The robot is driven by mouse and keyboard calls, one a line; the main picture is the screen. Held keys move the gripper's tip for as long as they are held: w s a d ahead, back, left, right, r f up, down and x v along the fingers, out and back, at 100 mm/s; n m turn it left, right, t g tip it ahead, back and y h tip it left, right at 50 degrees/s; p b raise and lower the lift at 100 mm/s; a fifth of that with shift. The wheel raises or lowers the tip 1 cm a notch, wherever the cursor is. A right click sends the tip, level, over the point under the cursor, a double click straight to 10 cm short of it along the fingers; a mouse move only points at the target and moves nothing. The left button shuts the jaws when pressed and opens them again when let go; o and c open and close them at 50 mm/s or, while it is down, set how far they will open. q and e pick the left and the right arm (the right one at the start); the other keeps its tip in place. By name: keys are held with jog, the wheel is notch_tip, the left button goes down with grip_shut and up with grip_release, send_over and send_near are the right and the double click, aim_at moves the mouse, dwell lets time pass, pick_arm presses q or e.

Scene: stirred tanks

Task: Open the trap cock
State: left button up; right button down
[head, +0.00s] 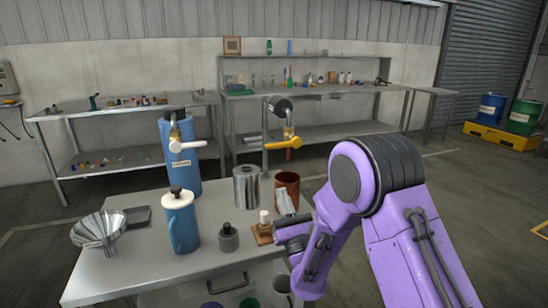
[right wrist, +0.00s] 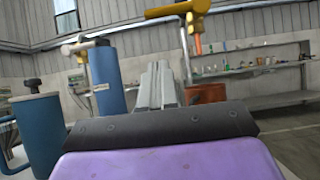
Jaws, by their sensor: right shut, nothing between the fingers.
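Two cocks show in the head view. One has a white lever (head: 188,146) on a yellow body in front of a tall blue cylinder (head: 181,175). My right gripper (head: 285,196) is shut and empty, pointing up before a brown pot (head: 291,182), below the yellow lever. In the right wrist view its fingers (right wrist: 157,72) stand below and left of that yellow lever (right wrist: 176,10). My left gripper is not in view.
The near table holds a steel canister (head: 246,187), a blue jug (head: 183,224), a funnel (head: 99,231), a dark grey bottle (head: 228,238) and a wooden block (head: 263,236) with a white-topped piece. Shelved benches (head: 330,90) stand behind.

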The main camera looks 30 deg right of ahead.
aim_at(280, 145)
jog(key=w+d+r+p, duration=0.1)
jog(key=w+r+p, duration=0.3)
jog(key=w+r, duration=0.2)
jog(key=shift+d+r, duration=0.25)
jog(key=shift+r, duration=0.65)
jog(key=shift+w, duration=0.15)
